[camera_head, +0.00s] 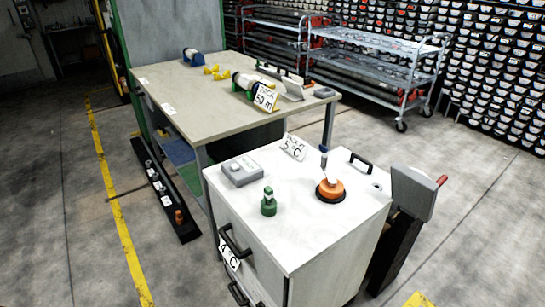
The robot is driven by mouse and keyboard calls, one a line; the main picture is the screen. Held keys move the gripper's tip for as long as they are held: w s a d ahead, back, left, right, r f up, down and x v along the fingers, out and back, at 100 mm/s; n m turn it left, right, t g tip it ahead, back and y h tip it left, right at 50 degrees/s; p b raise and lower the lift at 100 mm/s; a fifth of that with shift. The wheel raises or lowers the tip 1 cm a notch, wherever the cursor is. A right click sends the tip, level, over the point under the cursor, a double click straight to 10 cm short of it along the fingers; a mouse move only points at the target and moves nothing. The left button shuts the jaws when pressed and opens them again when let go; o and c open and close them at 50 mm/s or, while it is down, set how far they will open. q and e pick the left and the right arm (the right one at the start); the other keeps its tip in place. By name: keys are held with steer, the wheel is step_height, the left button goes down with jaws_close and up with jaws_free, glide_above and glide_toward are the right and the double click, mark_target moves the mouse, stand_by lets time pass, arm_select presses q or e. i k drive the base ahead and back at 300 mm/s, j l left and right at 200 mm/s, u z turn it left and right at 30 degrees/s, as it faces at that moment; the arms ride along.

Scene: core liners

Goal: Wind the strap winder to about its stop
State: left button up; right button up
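An orange round device (330,190) with a dark rim sits on top of the white cabinet (300,235), towards its right side. Neither of my grippers is in view.
Behind stands a long workbench (185,92). A wheeled rack (375,60) stands at back right. Floor is open at left.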

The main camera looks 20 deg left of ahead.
mark_target(332, 182)
steer(key=i+l+u, duration=0.25)
steer(key=u, duration=0.15)
steer(key=i+l+u, duration=0.15)
steer(key=l+u, duration=0.25)
steer(key=i+l+u, duration=0.1)
steer(key=l+u, duration=0.7)
steer(key=i+l, duration=0.05)
steer(key=l, duration=0.05)
